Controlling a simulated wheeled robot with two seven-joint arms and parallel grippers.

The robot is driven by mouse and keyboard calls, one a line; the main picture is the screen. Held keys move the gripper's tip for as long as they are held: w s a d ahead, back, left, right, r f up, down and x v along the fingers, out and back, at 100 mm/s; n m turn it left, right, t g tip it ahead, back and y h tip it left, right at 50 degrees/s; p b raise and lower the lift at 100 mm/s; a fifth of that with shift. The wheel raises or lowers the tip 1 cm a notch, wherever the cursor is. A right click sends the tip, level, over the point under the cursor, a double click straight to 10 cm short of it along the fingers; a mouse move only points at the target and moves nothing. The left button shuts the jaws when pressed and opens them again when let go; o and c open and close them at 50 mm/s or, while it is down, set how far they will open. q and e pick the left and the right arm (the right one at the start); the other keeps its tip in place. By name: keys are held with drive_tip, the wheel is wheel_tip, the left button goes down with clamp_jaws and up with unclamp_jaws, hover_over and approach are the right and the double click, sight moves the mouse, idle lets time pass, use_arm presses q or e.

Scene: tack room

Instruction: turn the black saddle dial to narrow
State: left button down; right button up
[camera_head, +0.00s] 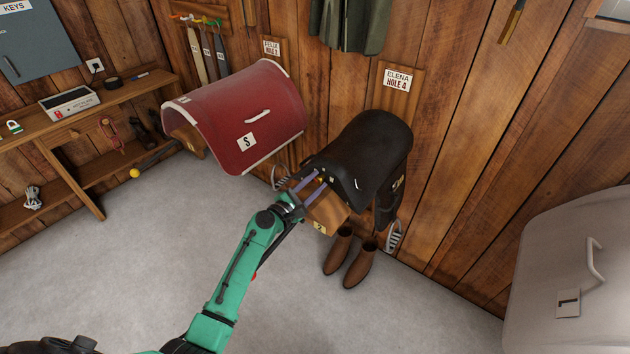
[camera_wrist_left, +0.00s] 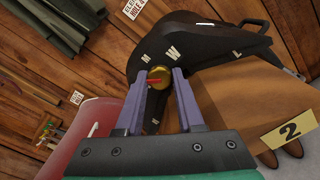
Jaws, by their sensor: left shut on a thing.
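The black saddle (camera_head: 372,150) sits on a wooden rack (camera_head: 325,212) under the ELENA HOLE 4 sign. In the left wrist view its black front (camera_wrist_left: 200,45) carries small white marks, some of them letters, around a round brass dial (camera_wrist_left: 160,73). The dial has a red pointer that appears to lie toward the left in that view; which mark it meets is unclear. My left gripper (camera_head: 321,179) reaches the saddle's front. In the left wrist view its purple fingers (camera_wrist_left: 160,80) are shut on the dial, one on each side. My right gripper is not in view.
A red saddle cover (camera_head: 235,115) marked S stands to the left. Brown boots (camera_head: 350,262) stand on the floor below the black saddle. The grey floor in front is clear.

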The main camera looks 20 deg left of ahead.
use_arm(q)
drive_tip(key=shift+n+p, duration=0.35)
drive_tip(key=shift+n, duration=0.85)
drive_tip(key=shift+f, duration=0.15)
drive_tip(key=c, duration=0.6)
unclamp_jaws()
drive_tip(key=shift+o, duration=0.2)
drive_tip(key=b+v, duration=0.2)
drive_tip(key=v, duration=1.2)
drive_tip(key=shift+s, duration=0.35)
